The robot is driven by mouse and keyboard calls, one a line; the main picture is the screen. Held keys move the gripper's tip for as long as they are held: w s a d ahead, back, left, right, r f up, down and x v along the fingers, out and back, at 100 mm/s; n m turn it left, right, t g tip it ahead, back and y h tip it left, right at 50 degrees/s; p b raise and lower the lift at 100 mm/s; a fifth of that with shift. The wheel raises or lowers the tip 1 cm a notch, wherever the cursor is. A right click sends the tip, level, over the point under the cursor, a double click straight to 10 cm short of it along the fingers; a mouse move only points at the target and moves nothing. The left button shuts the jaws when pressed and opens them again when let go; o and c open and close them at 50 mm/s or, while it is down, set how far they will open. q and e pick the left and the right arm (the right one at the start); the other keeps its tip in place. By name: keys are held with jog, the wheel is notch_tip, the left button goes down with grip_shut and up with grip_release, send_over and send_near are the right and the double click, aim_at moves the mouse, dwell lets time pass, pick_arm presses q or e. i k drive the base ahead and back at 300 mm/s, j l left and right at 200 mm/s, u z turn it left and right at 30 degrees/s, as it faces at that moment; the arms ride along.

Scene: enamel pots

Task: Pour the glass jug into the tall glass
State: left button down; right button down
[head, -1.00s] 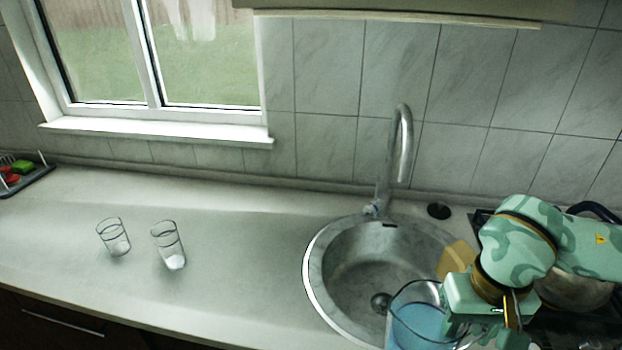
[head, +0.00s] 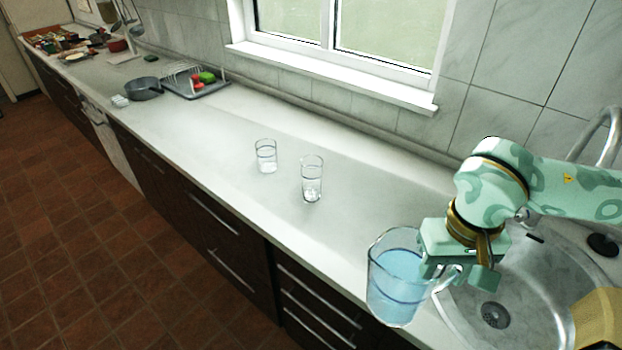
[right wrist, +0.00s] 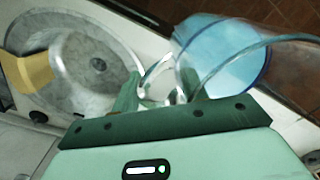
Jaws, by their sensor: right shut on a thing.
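The clear glass jug (head: 396,286) holds blue liquid and is at the lower middle of the head view, by the counter's front edge left of the sink. My right gripper (head: 462,275) is shut on its handle and holds it roughly upright. The jug also shows in the right wrist view (right wrist: 222,58). The tall glass (head: 312,180) stands upright on the counter, left of and behind the jug, clearly apart from it. A shorter glass (head: 266,157) stands left of it. My left gripper is out of view.
The sink (head: 455,318) lies under and right of my right gripper, with a tan block (head: 597,318) at its right. A dish rack (head: 195,84) and a grey pan (head: 144,89) stand farther left. The counter between the jug and glasses is clear.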

aim_at(311, 166)
jog(key=i+j+u, duration=0.1)
jog(key=i+j, duration=0.15)
jog(key=i, duration=0.15)
jog(key=i+j+u, duration=0.1)
jog(key=i+j, duration=0.15)
jog(key=i, duration=0.15)
jog(key=i+j+u, duration=0.1)
jog(key=i, duration=0.3)
jog(key=j, duration=0.1)
